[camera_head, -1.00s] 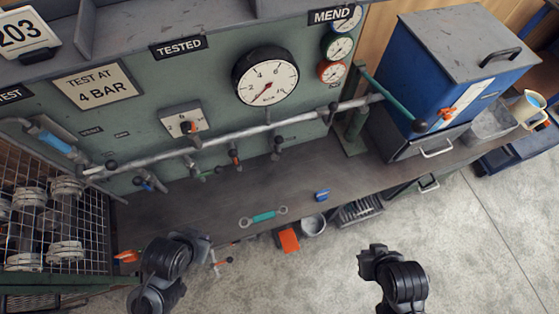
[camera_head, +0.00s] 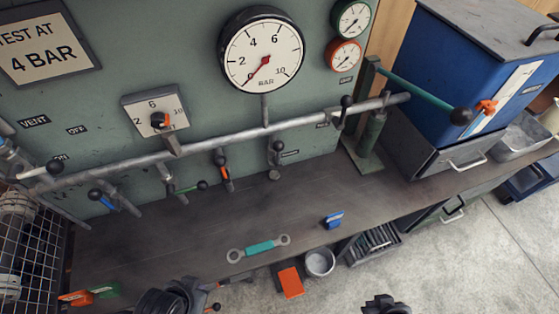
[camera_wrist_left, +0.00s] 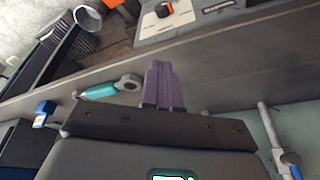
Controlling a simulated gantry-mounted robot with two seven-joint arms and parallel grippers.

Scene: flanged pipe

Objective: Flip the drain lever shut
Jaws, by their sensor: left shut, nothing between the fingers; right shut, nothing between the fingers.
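Several small valve levers hang from the grey pipe (camera_head: 230,134) on the green panel: a blue-handled lever (camera_head: 104,202), a green-handled lever (camera_head: 188,188), an orange-handled lever (camera_head: 224,172) and a dark-knobbed lever (camera_head: 277,158). I cannot read which one is marked drain. My left gripper shows in the left wrist view (camera_wrist_left: 163,84), its purple fingers shut and empty above the bench. In the head view its dark wrist is at the lower edge, apart from the levers. My right gripper (camera_head: 385,303) is barely in view at the bottom edge, away from the levers; its fingertips are hidden.
A teal-handled wrench (camera_head: 260,248) and a blue clip (camera_head: 333,220) lie on the bench (camera_head: 165,240). A long green lever (camera_head: 415,94) juts out before the blue tank (camera_head: 460,70).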

